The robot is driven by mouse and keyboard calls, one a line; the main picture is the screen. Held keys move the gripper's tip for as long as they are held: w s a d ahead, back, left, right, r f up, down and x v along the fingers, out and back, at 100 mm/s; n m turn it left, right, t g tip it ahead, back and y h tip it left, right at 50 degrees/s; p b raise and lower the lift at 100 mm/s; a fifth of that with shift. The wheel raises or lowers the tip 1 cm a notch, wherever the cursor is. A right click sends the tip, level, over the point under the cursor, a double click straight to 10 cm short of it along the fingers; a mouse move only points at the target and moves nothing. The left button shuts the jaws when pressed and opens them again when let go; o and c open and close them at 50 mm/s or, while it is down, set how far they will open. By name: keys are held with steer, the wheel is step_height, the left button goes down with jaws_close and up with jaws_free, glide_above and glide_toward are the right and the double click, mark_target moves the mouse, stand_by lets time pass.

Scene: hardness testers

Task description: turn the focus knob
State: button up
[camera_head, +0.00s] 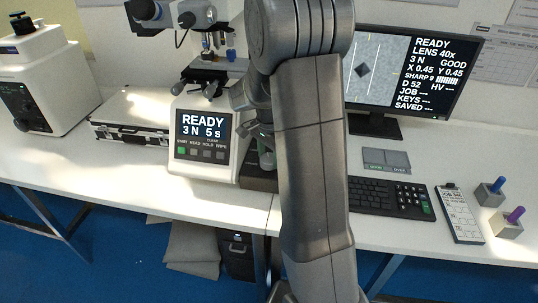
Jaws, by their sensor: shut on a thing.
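The hardness tester (203,170) stands on the bench left of my arm, with its front screen reading READY, 3 N, 5 s. My gripper (256,135) is at the right side of the tester, low beside its body, and is partly hidden by my own arm. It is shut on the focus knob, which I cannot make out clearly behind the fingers. The monitor (420,75) at the right shows a dark diamond mark, LENS 40x, GOOD and SHARP 9.
A keyboard (390,197), a grey two-part pad (386,161), a job card (459,214) and two small blocks with blue (491,192) and purple (507,222) pegs lie at the right. A silver case (130,117) and another machine (38,80) stand at the left.

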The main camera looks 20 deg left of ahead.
mark_target(269, 157)
steer(key=o, duration=1)
step_height(269, 157, up, 14)
steer(key=shift+f, duration=0.1)
